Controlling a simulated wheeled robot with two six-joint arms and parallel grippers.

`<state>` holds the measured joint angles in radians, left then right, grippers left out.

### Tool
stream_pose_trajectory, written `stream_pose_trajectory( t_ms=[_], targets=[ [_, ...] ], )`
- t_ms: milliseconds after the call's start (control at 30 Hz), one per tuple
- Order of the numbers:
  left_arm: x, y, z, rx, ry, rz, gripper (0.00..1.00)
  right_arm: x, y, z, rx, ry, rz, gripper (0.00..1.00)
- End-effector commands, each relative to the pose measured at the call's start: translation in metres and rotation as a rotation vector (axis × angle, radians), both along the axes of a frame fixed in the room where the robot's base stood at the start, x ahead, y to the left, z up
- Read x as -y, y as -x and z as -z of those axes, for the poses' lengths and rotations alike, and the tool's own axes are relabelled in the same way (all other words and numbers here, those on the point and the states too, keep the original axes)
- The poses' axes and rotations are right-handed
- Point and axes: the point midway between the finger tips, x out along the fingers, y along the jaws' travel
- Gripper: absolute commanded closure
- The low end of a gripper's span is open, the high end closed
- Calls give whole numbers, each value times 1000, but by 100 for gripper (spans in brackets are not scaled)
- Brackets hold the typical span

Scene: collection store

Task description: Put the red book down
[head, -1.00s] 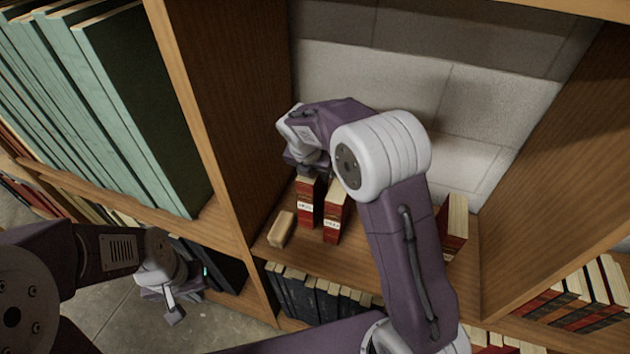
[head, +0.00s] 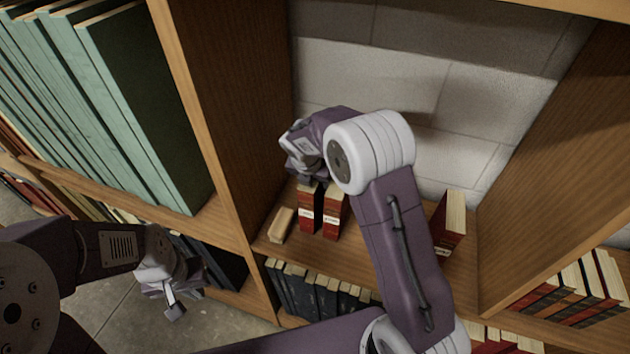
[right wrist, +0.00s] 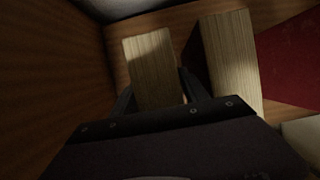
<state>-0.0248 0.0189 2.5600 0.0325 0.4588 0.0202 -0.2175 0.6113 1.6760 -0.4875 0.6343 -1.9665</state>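The red book (head: 306,212) stands upright on the shelf board, close beside a second red book (head: 333,214) on its right. Both have white spine labels. My right gripper (head: 308,176) is at the top of the left red book, largely hidden by its own wrist. In the right wrist view, the fingers (right wrist: 156,84) lie against both sides of the book's pale page block (right wrist: 152,62), and the second book's page block (right wrist: 230,55) stands to the right. My left gripper (head: 176,300) hangs low at the left, away from the books; its opening is unclear.
A pale block (head: 281,225) lies left of the books. Another red book (head: 451,226) stands farther right on the shelf (head: 350,256), beyond my right arm. Upright wooden panels (head: 215,110) close the bay at both sides. Large green books (head: 140,105) fill the left bay.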

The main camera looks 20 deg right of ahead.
Motion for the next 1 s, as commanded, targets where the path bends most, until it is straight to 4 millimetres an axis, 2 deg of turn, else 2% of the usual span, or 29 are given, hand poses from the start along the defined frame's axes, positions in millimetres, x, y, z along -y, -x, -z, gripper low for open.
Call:
stream_pose_trajectory(
  t_ms=[167, 267, 500, 700, 833, 1000],
  targets=[
    [0, 0, -1, 0, 0, 0, 100, 0, 0, -2, 1, 1, 0, 47],
    [0, 0, 0, 0, 0, 0, 100, -3, 2, -13, 5, 0, -1, 47],
    [0, 0, 4, 0, 0, 0, 100, -16, 21, -70, 7, -1, -2, 47],
    [0, 0, 4, 0, 0, 0, 100, -24, 34, -105, 3, 0, -2, 47],
    [0, 0, 5, 0, 0, 0, 100, -26, 38, -113, 1, 1, 0, 47],
    [0, 0, 4, 0, 0, 0, 100, -26, 38, -114, 0, 0, 0, 47]
  ],
)
